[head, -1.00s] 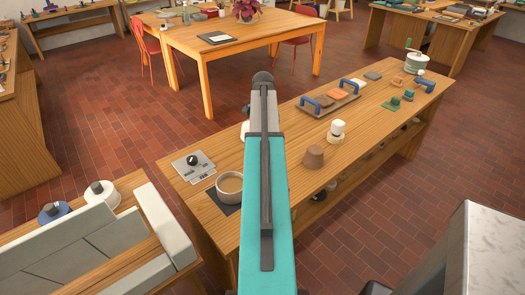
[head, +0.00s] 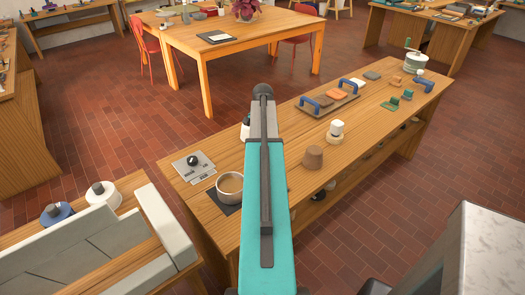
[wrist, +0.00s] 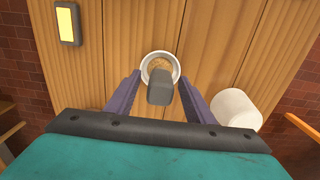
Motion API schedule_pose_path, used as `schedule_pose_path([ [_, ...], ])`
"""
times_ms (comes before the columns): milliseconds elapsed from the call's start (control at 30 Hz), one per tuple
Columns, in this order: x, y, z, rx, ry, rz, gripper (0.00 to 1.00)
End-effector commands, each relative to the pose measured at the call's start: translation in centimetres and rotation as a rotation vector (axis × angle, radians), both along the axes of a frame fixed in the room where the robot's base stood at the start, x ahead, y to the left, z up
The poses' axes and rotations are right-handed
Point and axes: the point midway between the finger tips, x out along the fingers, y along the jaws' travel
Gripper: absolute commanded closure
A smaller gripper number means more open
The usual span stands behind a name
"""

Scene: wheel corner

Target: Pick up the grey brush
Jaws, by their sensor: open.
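In the wrist view, a grey, blunt-ended piece (wrist: 160,91), which looks like the grey brush, stands up toward the camera. It overlaps a round white rim (wrist: 146,66), perhaps a cup; whether it stands inside cannot be told. My gripper (wrist: 160,80) is open, with one purple finger on each side of the grey piece. A gap shows on both sides, so it is not gripped. In the head view my arm hides the gripper and the brush.
A white cylinder (wrist: 237,107) stands close by the right finger in the wrist view, and a yellow block (wrist: 68,22) lies at upper left. In the head view, a tan-filled cup (head: 230,187) and a brown cylinder (head: 313,157) flank my arm on the wooden bench (head: 343,170).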

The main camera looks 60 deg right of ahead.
Motion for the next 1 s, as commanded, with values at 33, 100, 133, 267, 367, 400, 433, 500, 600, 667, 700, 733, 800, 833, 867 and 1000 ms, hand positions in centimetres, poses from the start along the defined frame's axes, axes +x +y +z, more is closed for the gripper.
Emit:
schedule_pose_path([
  [33, 0.0, 0.1, -0.3, 0.001, 0.001, 0.0, 0.52],
  [100, 0.0, 0.1, -1.1, 0.001, 0.001, 0.0, 0.52],
  [133, 0.0, 0.1, -1.3, 0.001, 0.001, 0.0, 0.52],
  [267, 0.0, 0.0, -2.3, 0.0, 0.0, 0.001, 0.52],
  [367, 0.0, 0.1, -2.7, 0.0, 0.0, 0.001, 0.52],
  [400, 0.1, 0.1, -2.7, 0.0, 0.0, 0.001, 0.52],
  [433, 0.1, 0.1, -2.8, 0.0, 0.0, 0.002, 0.52],
  [500, 0.1, 0.1, -2.8, 0.0, 0.0, 0.002, 0.52],
  [600, 0.1, 0.1, -2.8, 0.0, 0.0, 0.002, 0.52],
  [667, 0.1, 0.1, -2.8, 0.0, 0.0, 0.002, 0.52],
  [700, 0.1, 0.1, -2.8, 0.0, 0.0, 0.002, 0.52],
  [733, 0.1, 0.1, -2.8, 0.0, 0.0, 0.002, 0.52],
  [800, 0.1, 0.1, -2.7, 0.0, 0.0, 0.002, 0.52],
  [833, 0.1, 0.1, -2.7, 0.0, 0.0, 0.002, 0.52],
  [867, 0.1, 0.1, -2.7, 0.0, 0.0, 0.002, 0.52],
  [1000, 0.1, 0.1, -2.7, 0.0, 0.0, 0.002, 0.63],
])
